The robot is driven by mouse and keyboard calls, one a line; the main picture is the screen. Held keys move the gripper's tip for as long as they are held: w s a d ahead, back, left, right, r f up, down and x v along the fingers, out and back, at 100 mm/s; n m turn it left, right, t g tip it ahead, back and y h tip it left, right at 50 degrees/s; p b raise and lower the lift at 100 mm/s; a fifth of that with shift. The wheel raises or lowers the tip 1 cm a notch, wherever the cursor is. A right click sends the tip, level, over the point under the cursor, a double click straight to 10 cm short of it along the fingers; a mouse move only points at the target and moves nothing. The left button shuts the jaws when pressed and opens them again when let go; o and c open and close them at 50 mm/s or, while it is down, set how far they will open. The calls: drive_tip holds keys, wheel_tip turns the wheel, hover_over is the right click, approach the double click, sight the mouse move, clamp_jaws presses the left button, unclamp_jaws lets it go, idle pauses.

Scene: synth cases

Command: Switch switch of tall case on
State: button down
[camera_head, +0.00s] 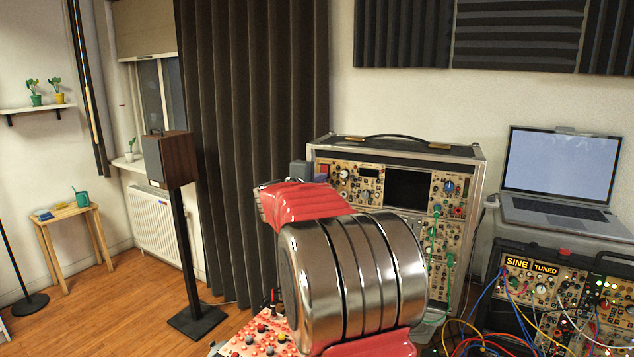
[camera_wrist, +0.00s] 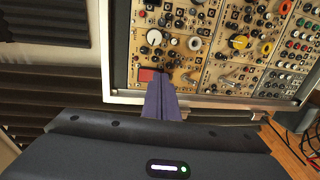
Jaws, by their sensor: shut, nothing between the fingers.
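The tall case (camera_head: 470,215) stands in the middle of the head view, with a beige panel of knobs, a dark screen and green cables. Its panel also fills the top of the wrist view (camera_wrist: 210,45). A red rectangular switch (camera_wrist: 147,75) sits at the panel edge nearest my gripper. It also shows as a small red patch at the case's upper left in the head view (camera_head: 324,168). My gripper (camera_wrist: 161,96) is shut and empty, its fingertips beside the red switch and overlapping its edge in view. I cannot tell whether they touch or the switch's on/off state.
My arm's red and metal links hide the case's lower left in the head view. A speaker on a stand (camera_head: 168,160) is at left.

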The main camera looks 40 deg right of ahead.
drive_tip(key=shift+d, duration=0.15)
idle(0.3)
drive_tip(key=shift+f, duration=0.1)
drive_tip(key=s+a+f, duration=0.1)
drive_tip(key=s+a, duration=0.5)
drive_tip(key=a, duration=0.6)
drive_tip(key=shift+s+a+f, duration=0.2)
drive_tip(key=shift+f, duration=0.15)
